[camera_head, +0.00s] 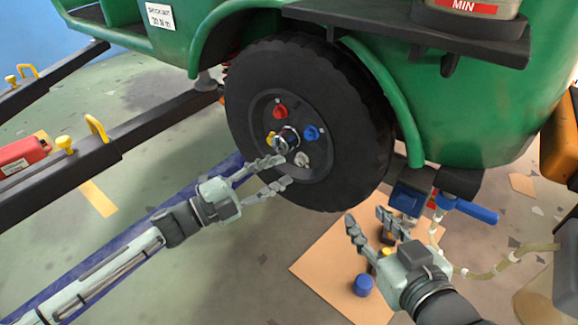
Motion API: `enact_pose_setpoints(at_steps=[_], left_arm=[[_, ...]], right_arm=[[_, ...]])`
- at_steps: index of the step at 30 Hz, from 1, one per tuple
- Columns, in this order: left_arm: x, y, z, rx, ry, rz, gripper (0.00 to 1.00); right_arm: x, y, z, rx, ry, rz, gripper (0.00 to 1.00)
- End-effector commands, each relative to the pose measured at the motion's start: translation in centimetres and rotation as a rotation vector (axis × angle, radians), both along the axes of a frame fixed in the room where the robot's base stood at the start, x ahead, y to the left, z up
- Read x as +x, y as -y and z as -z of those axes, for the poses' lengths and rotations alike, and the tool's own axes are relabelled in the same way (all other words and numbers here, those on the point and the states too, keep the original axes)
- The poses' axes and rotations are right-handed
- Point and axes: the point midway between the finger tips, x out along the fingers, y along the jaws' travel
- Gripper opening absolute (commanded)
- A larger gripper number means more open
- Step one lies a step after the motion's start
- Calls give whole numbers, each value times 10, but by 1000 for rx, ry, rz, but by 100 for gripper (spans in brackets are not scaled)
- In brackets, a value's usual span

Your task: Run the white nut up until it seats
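The white nut (302,159) is on the lower right of the wheel hub (268,108), on the black-tyred wheel (245,85) of the green rickshaw. Red (280,112), blue (312,132) and yellow (269,139) nuts sit around the same hub. My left gripper (287,170) is open in front of the lower hub. Its fingertips are apart, just left of and below the white nut; I cannot tell whether they touch it. How far the nut is seated does not show. My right gripper (370,217) is open and appears empty, low and right of the wheel.
A cardboard sheet (312,268) with a blue cap (363,285) lies below my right gripper. A blue-handled part (476,211) and hose (490,271) are at right. A dark beam (150,130) with a yellow handle and a red box (22,155) are at left.

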Motion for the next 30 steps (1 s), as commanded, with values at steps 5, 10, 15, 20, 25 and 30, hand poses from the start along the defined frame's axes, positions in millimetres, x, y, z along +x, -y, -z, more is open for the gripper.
enact_pose_setpoints(at_steps=[5,10,15,20,25,30], left_arm=[[-15,-20,7,4,-6,1,40],[-21,-30,9,4,-6,1,40],[-22,-31,9,4,-6,2,40],[-22,-31,10,4,-7,2,40],[-22,-31,10,4,-7,2,40],[-22,-31,10,4,-7,2,40]], right_arm=[[0,0,0,0,0,0,40],[0,0,0,1,-1,0,40],[0,0,0,1,-1,0,40],[0,0,0,1,-1,0,40],[0,0,0,1,-1,0,40],[0,0,0,1,-1,0,40]])
